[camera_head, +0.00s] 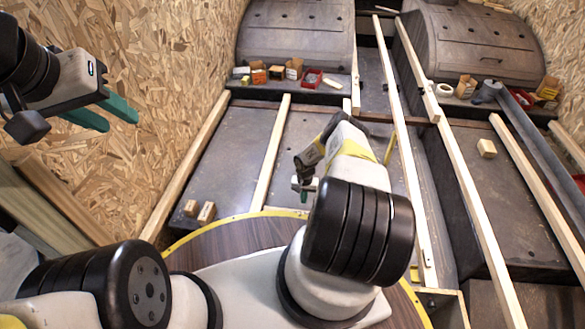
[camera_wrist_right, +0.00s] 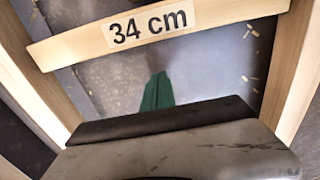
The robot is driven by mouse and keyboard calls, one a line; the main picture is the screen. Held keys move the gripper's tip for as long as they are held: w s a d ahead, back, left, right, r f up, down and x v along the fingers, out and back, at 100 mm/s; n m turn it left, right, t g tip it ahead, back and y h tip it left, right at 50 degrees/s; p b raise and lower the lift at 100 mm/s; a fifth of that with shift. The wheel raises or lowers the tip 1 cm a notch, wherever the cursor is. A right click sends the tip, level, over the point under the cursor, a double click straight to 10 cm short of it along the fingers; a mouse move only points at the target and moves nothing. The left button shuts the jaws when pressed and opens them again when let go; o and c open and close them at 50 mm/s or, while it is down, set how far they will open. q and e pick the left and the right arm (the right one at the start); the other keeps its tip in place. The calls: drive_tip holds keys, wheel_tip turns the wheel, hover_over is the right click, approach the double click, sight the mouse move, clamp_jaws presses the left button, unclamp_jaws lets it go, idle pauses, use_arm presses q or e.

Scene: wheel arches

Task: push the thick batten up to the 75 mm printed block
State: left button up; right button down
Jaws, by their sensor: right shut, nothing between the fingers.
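Several pale wooden battens lie lengthwise on the dark floor in the head view, one left of my right arm (camera_head: 270,155) and another long one right of it (camera_head: 405,150). I cannot tell which is the thick batten. Small wooden blocks lie at the left (camera_head: 207,211) and right (camera_head: 487,148); no 75 mm print is readable. In the right wrist view, a crosspiece labelled "34 cm" (camera_wrist_right: 220,14) lies just beyond my right gripper (camera_wrist_right: 158,90), whose green fingers are together and empty. It also shows low in the head view (camera_head: 304,195). My left gripper (camera_head: 104,113) is open and empty, raised by the chipboard wall.
A grey bar (camera_head: 530,130) runs along the right. Bare floor (camera_head: 225,150) shows at the left.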

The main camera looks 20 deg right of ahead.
drive_tip(key=shift+s+f, duration=0.2)
drive_tip(key=shift+f, duration=0.15)
drive_tip(key=shift+s+a, duration=0.45)
drive_tip(key=shift+s, duration=0.4)
drive_tip(key=shift+s+a, duration=0.4)
drive_tip(key=shift+s, duration=0.4)
drive_tip(key=shift+s+a, duration=0.4)
drive_tip(key=shift+s, duration=0.55)
drive_tip(key=shift+a, duration=0.1)
